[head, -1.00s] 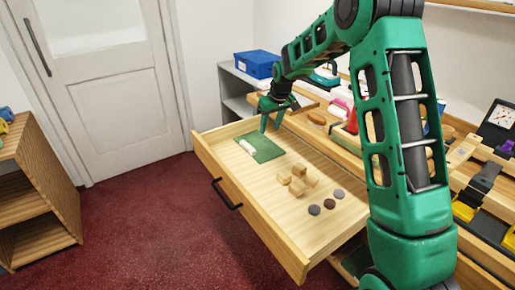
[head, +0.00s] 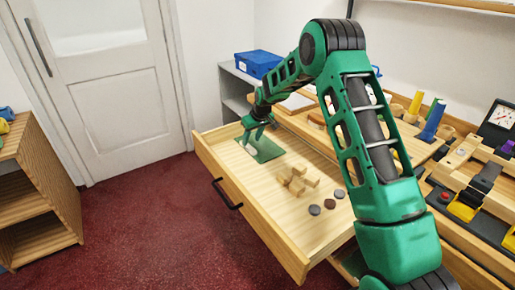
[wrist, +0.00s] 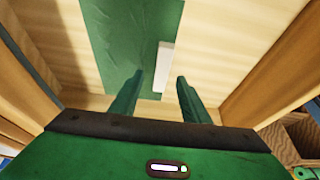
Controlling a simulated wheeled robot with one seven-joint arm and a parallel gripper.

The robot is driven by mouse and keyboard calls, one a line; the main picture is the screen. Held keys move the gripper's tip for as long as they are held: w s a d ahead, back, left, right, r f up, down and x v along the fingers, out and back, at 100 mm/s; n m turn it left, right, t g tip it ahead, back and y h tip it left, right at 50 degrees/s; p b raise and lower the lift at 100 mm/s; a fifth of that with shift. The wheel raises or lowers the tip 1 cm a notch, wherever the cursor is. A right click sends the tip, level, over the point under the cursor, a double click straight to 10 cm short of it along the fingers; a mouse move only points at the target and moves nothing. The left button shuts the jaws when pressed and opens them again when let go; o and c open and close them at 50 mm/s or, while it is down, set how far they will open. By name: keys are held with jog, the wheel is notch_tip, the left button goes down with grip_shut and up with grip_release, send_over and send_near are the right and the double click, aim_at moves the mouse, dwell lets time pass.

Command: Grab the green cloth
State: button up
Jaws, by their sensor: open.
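The green cloth (head: 267,152) lies flat in the far end of the open wooden drawer (head: 262,206). In the wrist view the cloth (wrist: 118,42) runs from the top edge down to the left finger. A small white block (head: 249,149) lies on or against the cloth's edge; the wrist view shows this white block (wrist: 164,66) between and beyond the fingers. My gripper (head: 254,139) is over the cloth, pointing down, and hides part of it. Whether the fingertips touch the cloth I cannot tell.
Several wooden blocks (head: 297,180) and dark round discs (head: 329,204) lie nearer in the drawer. The drawer walls stand around the cloth. A counter with tools runs along the right. A blue box (head: 256,64) stands on a grey shelf behind.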

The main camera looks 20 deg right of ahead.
aim_at(249, 146)
jog(key=x, duration=0.4)
jog(key=shift+a+f, duration=0.15)
jog(key=shift+f, duration=0.1)
grip_shut()
